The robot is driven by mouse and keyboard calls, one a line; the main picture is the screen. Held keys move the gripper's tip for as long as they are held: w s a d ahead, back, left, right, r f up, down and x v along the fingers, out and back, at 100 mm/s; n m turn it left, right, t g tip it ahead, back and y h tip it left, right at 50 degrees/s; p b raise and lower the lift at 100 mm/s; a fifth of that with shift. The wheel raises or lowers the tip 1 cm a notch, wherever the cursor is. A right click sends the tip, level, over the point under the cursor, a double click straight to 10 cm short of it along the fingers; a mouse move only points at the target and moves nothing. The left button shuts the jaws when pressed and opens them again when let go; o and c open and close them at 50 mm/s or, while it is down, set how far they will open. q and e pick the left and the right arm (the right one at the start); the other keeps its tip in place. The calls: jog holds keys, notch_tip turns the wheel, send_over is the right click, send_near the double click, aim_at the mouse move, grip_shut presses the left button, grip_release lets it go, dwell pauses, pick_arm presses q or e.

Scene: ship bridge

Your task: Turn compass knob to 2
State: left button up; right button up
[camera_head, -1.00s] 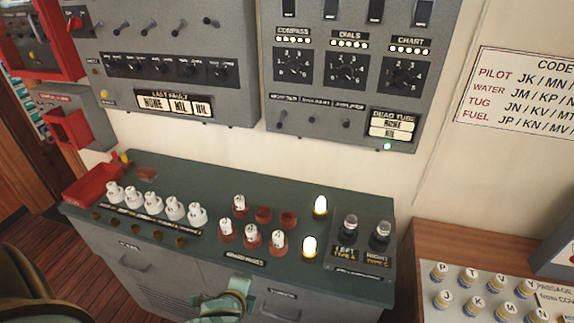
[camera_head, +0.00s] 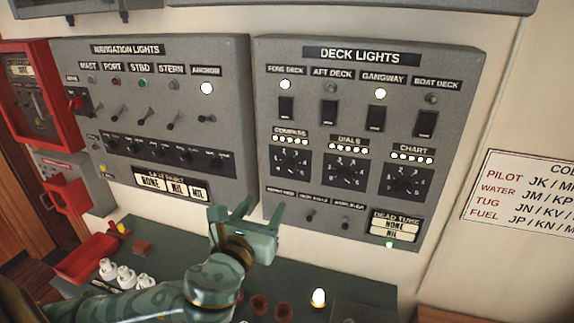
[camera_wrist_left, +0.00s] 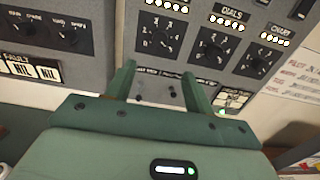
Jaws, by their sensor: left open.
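The compass knob (camera_head: 291,163) is a black rotary dial with white numbers on the grey deck lights panel (camera_head: 465,70), under the COMPASS label and a row of lit dots. It also shows in the left wrist view (camera_wrist_left: 164,40), above my fingers. Its exact pointer setting is too small to read. My left gripper (camera_head: 243,208) is open and empty, below and left of the knob and apart from it. In the left wrist view the open fingers (camera_wrist_left: 158,82) point up toward the panel. My right gripper is not in view.
The dials knob (camera_head: 348,173) and chart knob (camera_head: 405,182) sit to the right of the compass knob. Small toggles (camera_head: 310,215) lie below the knobs. The navigation lights panel (camera_head: 130,80) is on the left. The green console top (camera_head: 180,262) holds several white pieces and a red tray (camera_head: 85,262).

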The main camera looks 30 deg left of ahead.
aim_at(287, 169)
pick_arm(q)
jog(key=p+x, duration=0.1)
jog(key=x, duration=1.1)
jog(key=shift+w+a+p, duration=0.15)
jog(key=shift+p, duration=0.15)
jog(key=shift+x, duration=1)
jog(key=shift+f, duration=0.15)
jog(key=c, duration=1)
jog(key=shift+o, duration=0.2)
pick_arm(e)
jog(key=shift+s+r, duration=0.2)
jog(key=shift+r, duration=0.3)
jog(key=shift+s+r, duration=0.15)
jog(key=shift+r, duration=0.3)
